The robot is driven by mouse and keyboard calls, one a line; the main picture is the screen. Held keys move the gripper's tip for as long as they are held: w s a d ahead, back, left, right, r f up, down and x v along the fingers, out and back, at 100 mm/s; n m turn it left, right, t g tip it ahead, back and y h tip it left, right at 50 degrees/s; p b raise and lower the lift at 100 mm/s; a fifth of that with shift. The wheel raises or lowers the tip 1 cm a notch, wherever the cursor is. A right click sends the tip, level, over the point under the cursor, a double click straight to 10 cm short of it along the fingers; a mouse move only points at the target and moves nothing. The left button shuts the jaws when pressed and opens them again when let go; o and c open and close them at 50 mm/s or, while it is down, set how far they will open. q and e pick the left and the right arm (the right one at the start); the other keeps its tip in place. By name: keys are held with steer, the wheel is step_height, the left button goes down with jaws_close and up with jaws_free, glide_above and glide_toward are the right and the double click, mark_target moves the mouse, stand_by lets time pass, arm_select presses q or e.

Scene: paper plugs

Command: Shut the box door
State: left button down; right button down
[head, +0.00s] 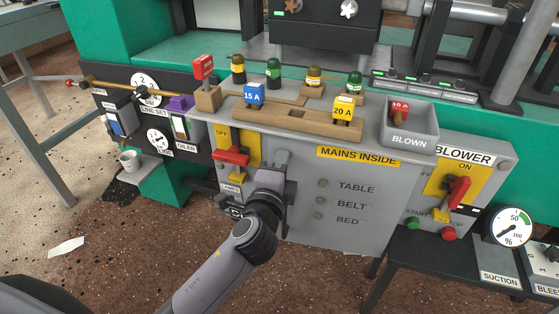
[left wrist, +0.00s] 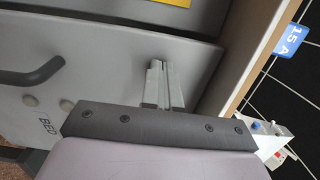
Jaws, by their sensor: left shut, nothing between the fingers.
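The grey box door (head: 345,235) bears the words TABLE, BELT and BED, below a yellow MAINS INSIDE label (head: 357,156). It looks close to the box front; I cannot tell whether a gap remains. My left gripper (head: 281,160) is at the door's upper left, shut and empty, and its arm covers part of the door's left side. In the left wrist view its closed fingers (left wrist: 163,85) stand before grey panel, and contact is unclear. A dark bar handle (left wrist: 32,76) and the word BED show on the door (left wrist: 100,75). My right gripper is out of view.
Above the door is a wooden fuse rack (head: 300,122) with a blue 15 A tag and a yellow 20 A tag. A red switch lever (head: 231,156) is left of the gripper. The blower switch (head: 458,192) and a dark stand (head: 440,265) are on the right.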

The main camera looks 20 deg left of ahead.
arm_select(q)
steer(key=shift+w+a+r+m+h+p, duration=0.2)
steer(key=shift+w+m+h+p, duration=0.3)
steer(key=shift+w, duration=0.45)
steer(key=shift+w+a+r+m+h+p, duration=0.1)
steer(key=shift+w+a+m+h+p, duration=0.15)
steer(key=shift+w+h, duration=0.55)
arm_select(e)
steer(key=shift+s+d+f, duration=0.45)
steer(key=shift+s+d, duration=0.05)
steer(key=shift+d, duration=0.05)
arm_select(q)
steer(key=shift+w, duration=0.15)
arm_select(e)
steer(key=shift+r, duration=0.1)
